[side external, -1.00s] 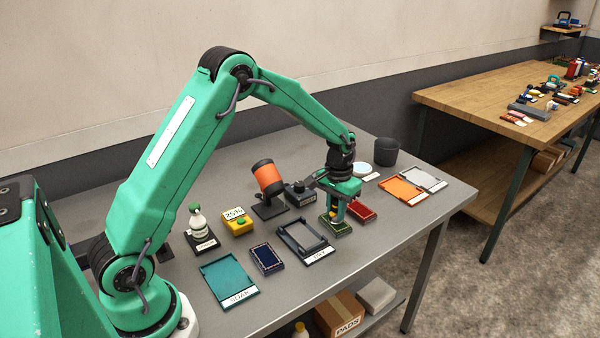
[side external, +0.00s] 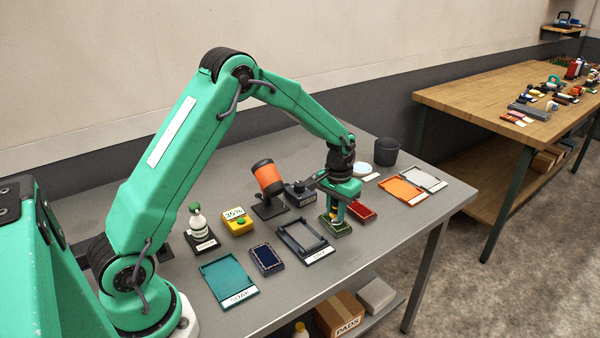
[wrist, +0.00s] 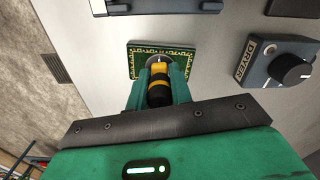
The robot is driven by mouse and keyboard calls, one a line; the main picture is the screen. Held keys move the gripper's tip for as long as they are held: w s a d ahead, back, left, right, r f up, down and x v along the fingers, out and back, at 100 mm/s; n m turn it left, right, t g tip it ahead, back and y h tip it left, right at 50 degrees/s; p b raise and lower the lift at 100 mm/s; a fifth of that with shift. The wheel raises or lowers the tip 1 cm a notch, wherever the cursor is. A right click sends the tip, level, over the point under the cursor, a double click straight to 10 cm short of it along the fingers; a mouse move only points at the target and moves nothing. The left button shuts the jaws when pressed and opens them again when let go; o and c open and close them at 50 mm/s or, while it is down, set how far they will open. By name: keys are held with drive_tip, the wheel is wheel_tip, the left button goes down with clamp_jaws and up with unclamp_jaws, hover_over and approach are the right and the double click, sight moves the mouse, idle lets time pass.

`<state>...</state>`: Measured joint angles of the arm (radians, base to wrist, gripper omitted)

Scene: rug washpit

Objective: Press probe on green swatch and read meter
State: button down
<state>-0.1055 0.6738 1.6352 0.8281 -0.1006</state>
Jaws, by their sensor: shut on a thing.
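My gripper (side external: 336,217) is shut on the yellow-and-black probe (wrist: 158,92) and points it down at the green swatch (side external: 343,233). In the wrist view the gripper (wrist: 160,78) has its fingers on both sides of the probe, and the probe's tip is over the green swatch (wrist: 136,68), which has a yellow patterned border. The tip appears to touch the swatch, but the contact point is hidden. The yellow meter (side external: 237,224) stands left of the orange drum, and its small display looks like 35%.
A red swatch (side external: 362,212) lies just right of the green one. A grey tray (side external: 319,247), blue swatch (side external: 266,260) and teal SOAK tray (side external: 229,282) lie to the left. The dryer box (wrist: 282,61) and orange drum (side external: 268,178) stand behind. A white bottle (side external: 199,225) stands further left.

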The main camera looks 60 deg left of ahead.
drive_tip(key=shift+r, duration=0.1)
drive_tip(key=shift+r, duration=3.4)
drive_tip(key=shift+w, duration=0.1)
